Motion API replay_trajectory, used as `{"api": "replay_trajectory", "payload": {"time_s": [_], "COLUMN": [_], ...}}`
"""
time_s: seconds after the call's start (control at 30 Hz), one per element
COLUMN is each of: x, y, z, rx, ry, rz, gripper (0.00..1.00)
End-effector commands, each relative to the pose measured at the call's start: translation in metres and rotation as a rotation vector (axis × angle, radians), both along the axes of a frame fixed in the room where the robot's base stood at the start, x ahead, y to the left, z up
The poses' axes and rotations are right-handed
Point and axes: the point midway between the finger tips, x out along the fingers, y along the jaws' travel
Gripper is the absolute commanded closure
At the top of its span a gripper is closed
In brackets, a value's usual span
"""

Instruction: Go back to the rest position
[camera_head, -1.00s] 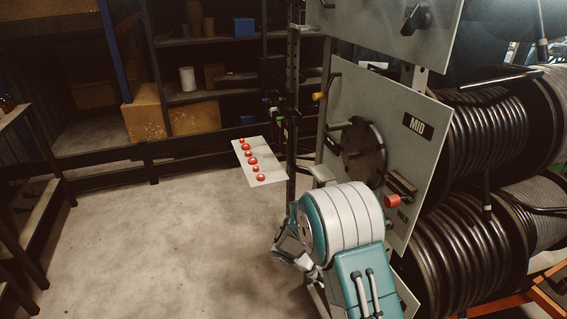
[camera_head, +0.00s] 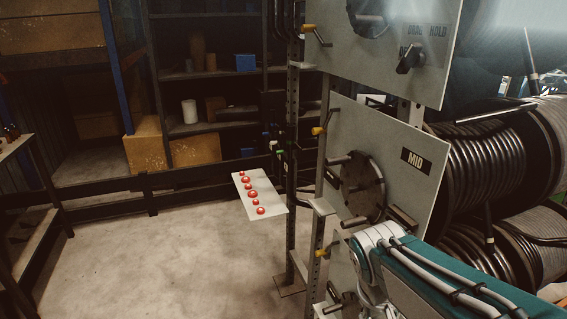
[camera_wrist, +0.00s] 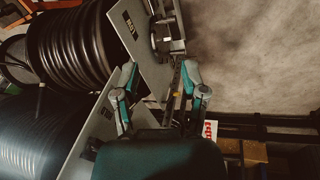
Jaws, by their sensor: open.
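My arm (camera_head: 430,272), teal with a white joint and grey cables, reaches in from the lower right of the head view, in front of the lower part of the MID panel (camera_head: 395,140). My gripper's fingers cannot be made out there. In the wrist view my gripper (camera_wrist: 161,88) shows two teal and grey fingers spread apart. Nothing is between them except the distant panel edge and rack behind.
Large black hose reels (camera_head: 490,150) stand at the right, close beside my arm. A plate with red buttons (camera_head: 262,202) juts out left of the rack post (camera_head: 292,170). Shelves (camera_head: 205,75) stand at the back. The concrete floor (camera_head: 160,265) at the left is open.

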Motion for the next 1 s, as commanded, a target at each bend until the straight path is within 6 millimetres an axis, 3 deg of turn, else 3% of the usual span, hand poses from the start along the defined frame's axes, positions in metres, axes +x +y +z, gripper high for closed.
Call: {"api": "replay_trajectory", "payload": {"time_s": [0.2,0.43,1.0], "x": [-0.038,-0.067,-0.074], "y": [0.005,0.013,0.015], "z": [0.027,0.041,0.044], "rx": [0.124,0.219,0.243], "ry": [-0.177,-0.332,-0.372], "rz": [-0.031,-0.047,-0.050], "gripper": [0.44,0.44,0.44]}}
